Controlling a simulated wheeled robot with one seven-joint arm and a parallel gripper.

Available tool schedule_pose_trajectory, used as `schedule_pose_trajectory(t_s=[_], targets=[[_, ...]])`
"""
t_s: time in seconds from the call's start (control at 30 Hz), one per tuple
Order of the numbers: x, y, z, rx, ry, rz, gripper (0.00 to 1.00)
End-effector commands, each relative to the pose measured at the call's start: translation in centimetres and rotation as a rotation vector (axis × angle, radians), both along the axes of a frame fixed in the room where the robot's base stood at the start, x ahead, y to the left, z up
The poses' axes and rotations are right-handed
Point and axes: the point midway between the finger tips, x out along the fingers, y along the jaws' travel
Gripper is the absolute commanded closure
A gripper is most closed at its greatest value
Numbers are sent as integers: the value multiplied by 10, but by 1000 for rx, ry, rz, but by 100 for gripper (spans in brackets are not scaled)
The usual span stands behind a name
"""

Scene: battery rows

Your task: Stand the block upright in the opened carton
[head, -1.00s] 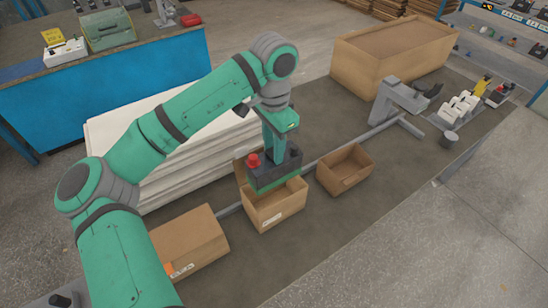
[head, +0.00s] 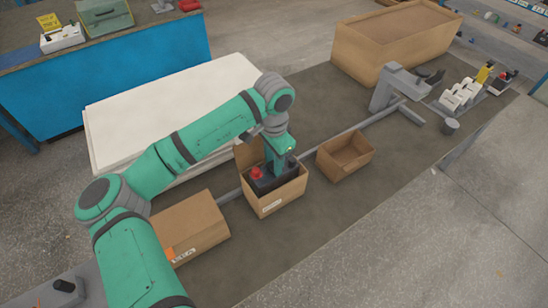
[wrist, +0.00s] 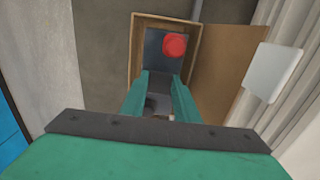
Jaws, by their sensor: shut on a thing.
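The block (head: 262,182) is dark grey with a red knob on top. It sits upright, low inside the opened carton (head: 282,199), with its top near the rim in the head view. In the wrist view the carton (wrist: 133,60) surrounds the block (wrist: 153,45), and one flap stands open on the right. My gripper (head: 278,170) reaches down into the carton and is shut on the block. In the wrist view my gripper's fingers (wrist: 160,92) lie on either side of the block's near part. The block's underside is hidden, so I cannot tell whether it touches the carton floor.
A closed carton (head: 190,228) stands to the left and a smaller open carton (head: 344,158) to the right. A grey rail (head: 310,153) runs behind them. White stacked sheets (head: 165,110) lie behind my arm. A large box (head: 370,60) stands at the back right.

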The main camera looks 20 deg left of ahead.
Motion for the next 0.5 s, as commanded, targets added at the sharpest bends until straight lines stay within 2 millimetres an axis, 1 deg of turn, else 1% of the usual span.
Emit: schedule_pose_trajectory(t_s=[0.1, 0.23, 0.5], targets=[[0, 0, -13, -1, 0, 0, 100], [0, 0, -25, -1, -1, 0, 100], [0, 1, -27, 1, -2, 0, 100]])
